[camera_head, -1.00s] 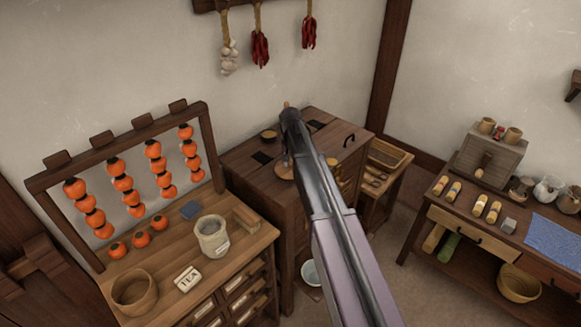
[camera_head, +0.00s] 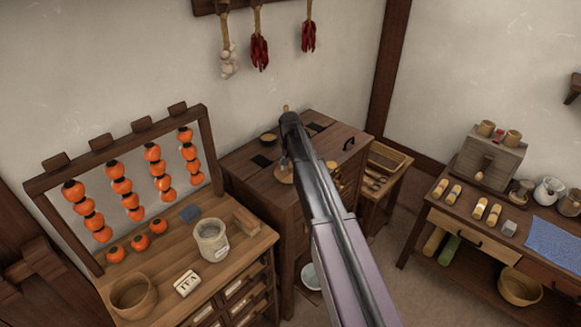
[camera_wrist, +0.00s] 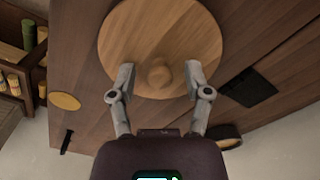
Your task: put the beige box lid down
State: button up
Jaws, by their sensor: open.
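A round, light tan wooden lid with a knob in its middle, which I take for the beige box lid (camera_wrist: 160,35), lies on the dark wooden cabinet top in the wrist view. A small part of the lid shows beside my arm in the head view (camera_head: 284,175). My gripper (camera_wrist: 157,80) is open, one finger on each side of the knob and apart from it. The fingers overlap the lid's near edge in the picture. In the head view, my arm hides most of the gripper and lid. I see no box under the lid.
The cabinet top (camera_head: 328,143) has dark square openings, a small bowl (camera_head: 268,138) and a black handle (camera_head: 348,145). To the left, a counter holds a jar (camera_head: 211,243), a TEA box (camera_head: 187,284) and a wooden bowl (camera_head: 133,296). A side table (camera_head: 468,214) stands right.

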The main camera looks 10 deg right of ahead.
jog(key=shift+r, duration=0.1)
notch_tip(320, 180, up, 12)
jog(key=p, duration=1.2)
jog(key=shift+r, duration=0.1)
dwell(0.7)
jog(key=s+n, duration=0.3)
jog(key=s, duration=2.6)
jog(key=shift+n, duration=0.3)
notch_tip(320, 180, down, 12)
jog(key=b, duration=1.2)
